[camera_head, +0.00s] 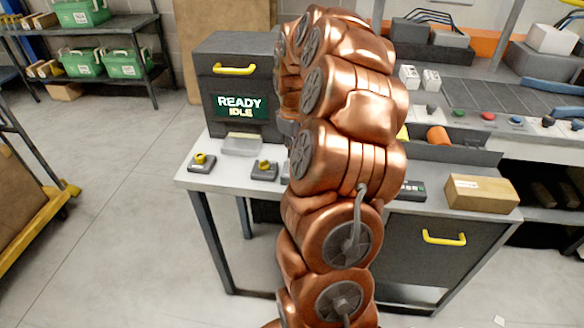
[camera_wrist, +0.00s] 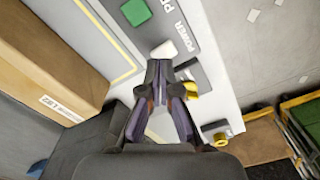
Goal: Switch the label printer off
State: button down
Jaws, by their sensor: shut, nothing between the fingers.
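The label printer appears to be the dark cabinet (camera_head: 240,85) with a yellow handle, at the back left of the bench in the head view. Its screen reads "READY IDLE". In the wrist view, a grey panel carries the word "POWER" and part of another word starting "PR". A white switch (camera_wrist: 165,50) and a green square (camera_wrist: 137,12) sit on it. My gripper (camera_wrist: 160,68) is shut and empty, with its tips just short of the white switch in the picture. I cannot tell whether they touch. In the head view my arm hides the gripper and this panel.
Small dark units with yellow knobs (camera_head: 201,161) (camera_head: 264,169) stand on the bench front. One yellow knob (camera_wrist: 191,89) is close beside my fingers. A cardboard box (camera_head: 481,193) lies on the bench's right.

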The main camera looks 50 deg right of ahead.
jog(key=shift+f+b, duration=0.75)
jog(key=shift+f, duration=0.65)
dwell(1.0)
jog(key=shift+r, duration=0.1)
jog(key=shift+r+p, duration=0.7)
jog(key=shift+r, duration=2.75)
